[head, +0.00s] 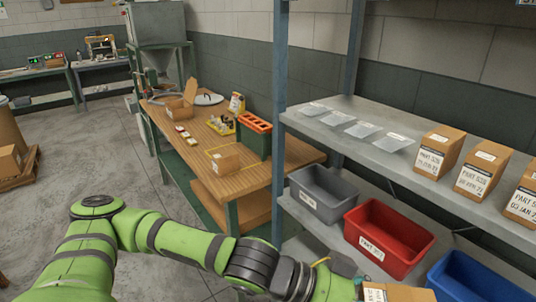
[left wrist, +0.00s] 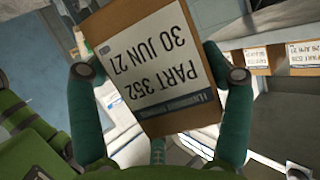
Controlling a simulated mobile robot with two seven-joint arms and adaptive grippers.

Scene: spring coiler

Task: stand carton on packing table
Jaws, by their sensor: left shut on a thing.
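The carton (left wrist: 158,60) is a brown box with a white label reading PART 352, 30 JUN 27, upside down in the left wrist view. My left gripper (left wrist: 161,74) is shut on it, with a dark teal finger on each side. In the head view a brown box (head: 395,293), apparently this carton, shows at the bottom edge beside my green left arm, mostly cut off. The packing table (head: 193,152) has a wooden top and stands left of the shelf post, apart from the carton. My right gripper is not in view.
On the table, a small carton (head: 224,162) sits by a yellow outline (head: 238,148). An open carton (head: 180,109), a yellow tray (head: 221,125) and a green crate with an orange top (head: 255,123) stand behind. A metal shelf (head: 350,148) with cartons and bins (head: 388,240) fills the right.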

